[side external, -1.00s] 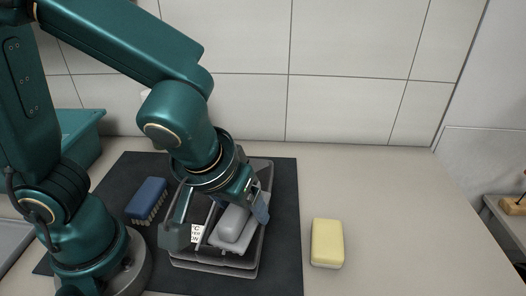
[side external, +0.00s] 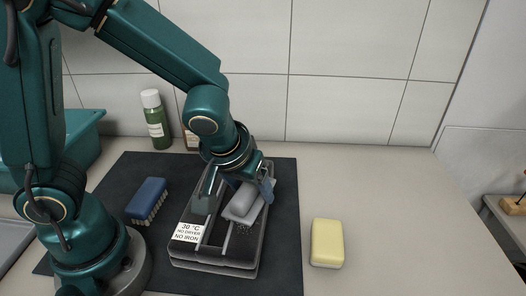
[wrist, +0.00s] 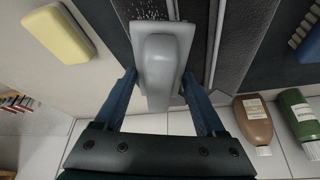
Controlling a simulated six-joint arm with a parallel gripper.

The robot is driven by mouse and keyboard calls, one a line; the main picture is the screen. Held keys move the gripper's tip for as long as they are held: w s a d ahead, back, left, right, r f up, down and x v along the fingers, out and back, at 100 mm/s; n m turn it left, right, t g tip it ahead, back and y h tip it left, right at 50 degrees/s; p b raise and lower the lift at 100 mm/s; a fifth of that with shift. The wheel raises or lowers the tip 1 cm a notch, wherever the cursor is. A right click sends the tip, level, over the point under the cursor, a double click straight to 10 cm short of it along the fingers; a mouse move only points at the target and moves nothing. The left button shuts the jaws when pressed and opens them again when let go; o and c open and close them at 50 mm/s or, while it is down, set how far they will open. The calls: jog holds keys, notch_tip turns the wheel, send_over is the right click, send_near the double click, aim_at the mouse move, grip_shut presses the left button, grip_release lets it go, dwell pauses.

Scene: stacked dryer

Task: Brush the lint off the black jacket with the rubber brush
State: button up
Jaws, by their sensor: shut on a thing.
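The black jacket (side external: 222,250) lies folded with grey edges on a dark mat, with a white care label (side external: 188,232) reading 30 °C, no dryer, no iron. My gripper (side external: 236,196) is shut on the grey rubber brush (side external: 243,205), one finger on each side of its handle. The brush is over the right part of the jacket; I cannot tell whether its underside touches the cloth. In the wrist view the brush (wrist: 162,60) sits between the blue fingertips. Pale lint specks (wrist: 18,18) show near it. The cloth under the brush is hidden.
A blue bristle brush (side external: 147,199) lies on the dark mat (side external: 283,240) left of the jacket. A yellow sponge (side external: 327,241) lies to the right. A green bottle (side external: 156,122) and a brown bottle (side external: 190,139) stand near the tiled wall. The right counter is free.

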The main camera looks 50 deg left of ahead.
aim_at(245, 224)
jog(key=w+a, duration=0.2)
jog(key=w, duration=0.1)
jog(key=shift+a, duration=0.4)
jog(key=shift+s+d, duration=1.85)
jog(key=shift+s, duration=0.25)
jog(key=shift+s+d, duration=1.85)
jog(key=shift+s, duration=0.25)
notch_tip(245, 224, up, 8)
jog(key=shift+r, duration=0.25)
